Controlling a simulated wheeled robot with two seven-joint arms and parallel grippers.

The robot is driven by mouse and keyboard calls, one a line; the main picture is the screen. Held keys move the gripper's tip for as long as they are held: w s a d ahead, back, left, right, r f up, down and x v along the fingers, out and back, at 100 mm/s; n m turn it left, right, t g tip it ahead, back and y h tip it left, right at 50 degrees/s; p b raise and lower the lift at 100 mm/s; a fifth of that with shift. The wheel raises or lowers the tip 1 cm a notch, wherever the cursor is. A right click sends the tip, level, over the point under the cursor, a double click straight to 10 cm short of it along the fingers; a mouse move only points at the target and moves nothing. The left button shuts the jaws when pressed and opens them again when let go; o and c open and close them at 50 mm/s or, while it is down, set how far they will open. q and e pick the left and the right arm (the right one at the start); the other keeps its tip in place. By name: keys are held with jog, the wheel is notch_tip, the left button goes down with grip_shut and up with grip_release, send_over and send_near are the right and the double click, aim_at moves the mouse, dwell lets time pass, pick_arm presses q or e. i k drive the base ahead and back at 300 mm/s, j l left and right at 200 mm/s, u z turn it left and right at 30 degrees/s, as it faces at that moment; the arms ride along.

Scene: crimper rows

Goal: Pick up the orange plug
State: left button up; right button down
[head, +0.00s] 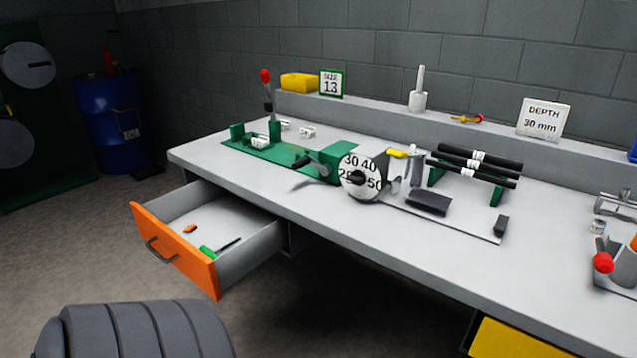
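A small orange piece (190,228), which looks like the orange plug, lies on the floor of an open drawer (246,257) under the left end of the workbench. The drawer has an orange front (176,250) with a dark handle. A green piece (208,251) and a thin dark rod (229,244) lie in the same drawer, near its front. The orange piece lies apart from them, and nothing covers it. Neither of my grippers shows in the head view.
On the bench (330,218) stand a green fixture with a red-knobbed lever (266,77), a numbered dial (358,175) and a rack of black tubes (475,165). A red-knobbed tool (603,262) is at the right. A yellow drawer front (508,340) shows at bottom right.

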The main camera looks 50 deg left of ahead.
aim_at(193, 227)
jog(key=u, duration=2.45)
jog(key=i+j, duration=0.1)
jog(key=j, duration=0.3)
jog(key=j+u, duration=0.15)
jog(key=j, duration=0.3)
jog(key=i+j, duration=0.15)
jog(key=j, duration=0.2)
